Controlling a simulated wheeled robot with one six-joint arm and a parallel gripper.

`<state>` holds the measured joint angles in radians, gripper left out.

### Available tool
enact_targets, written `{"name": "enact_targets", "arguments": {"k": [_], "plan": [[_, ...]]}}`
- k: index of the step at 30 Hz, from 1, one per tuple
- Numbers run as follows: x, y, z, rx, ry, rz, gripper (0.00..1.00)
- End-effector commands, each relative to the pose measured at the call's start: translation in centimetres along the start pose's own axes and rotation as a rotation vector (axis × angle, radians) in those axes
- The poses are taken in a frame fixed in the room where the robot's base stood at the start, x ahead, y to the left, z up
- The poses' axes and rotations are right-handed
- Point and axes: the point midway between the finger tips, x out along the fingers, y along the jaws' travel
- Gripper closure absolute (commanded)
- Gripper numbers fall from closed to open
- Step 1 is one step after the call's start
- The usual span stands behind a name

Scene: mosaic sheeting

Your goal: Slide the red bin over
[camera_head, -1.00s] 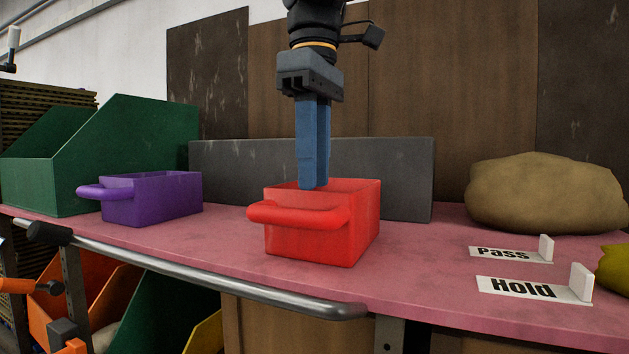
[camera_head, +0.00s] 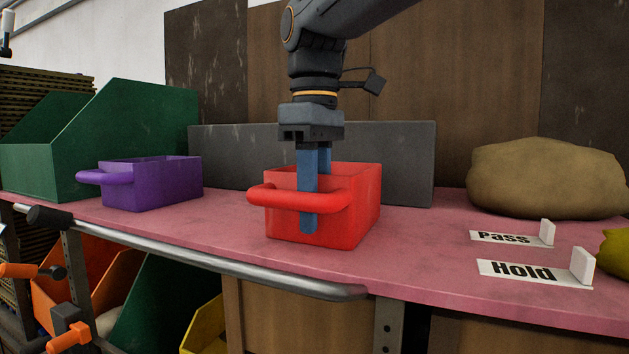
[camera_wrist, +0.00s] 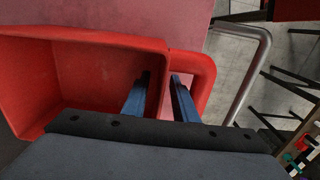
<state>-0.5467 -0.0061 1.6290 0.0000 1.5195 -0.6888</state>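The red bin (camera_head: 352,215) stands on the pink tabletop, with its loop handle toward me. It also shows in the wrist view (camera_wrist: 30,85). My gripper (camera_head: 315,205) points straight down at the bin's handle side. One finger passes down through the loop between handle and front wall, its tip showing below the handle. The other finger is inside the bin, its lower part hidden by the wall. In the wrist view my gripper (camera_wrist: 160,85) has its fingers apart on either side of the wall, with red showing between them. The fingers look open, not pressed on the wall.
A purple bin (camera_head: 160,185) stands to the left, before a green bin (camera_head: 140,140). A grey panel (camera_head: 400,165) is close behind the red bin. "Pass" (camera_head: 505,238) and "Hold" (camera_head: 530,272) cards and a tan sack (camera_head: 540,180) are right. A metal rail (camera_head: 200,255) runs along the front.

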Motion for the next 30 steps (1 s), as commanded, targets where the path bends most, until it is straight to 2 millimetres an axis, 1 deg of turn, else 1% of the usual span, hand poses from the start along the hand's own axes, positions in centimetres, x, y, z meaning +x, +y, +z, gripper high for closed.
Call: {"name": "enact_targets", "arguments": {"k": [4, 11, 15, 16, 30], "plan": [[0.53, 0.01, 0.01, 0.0, 0.001, 0.001, 0.74], [0.6, 0.01, 0.0, 0.0, 0.001, 0.001, 0.74], [0.59, 0.01, 0.0, 0.0, 0.001, 0.001, 0.98], [0.58, 0.01, 0.0, 0.0, 0.001, 0.001, 1.0], [0.57, 0.01, 0.0, 0.0, 0.001, 0.001, 1.0]]}}
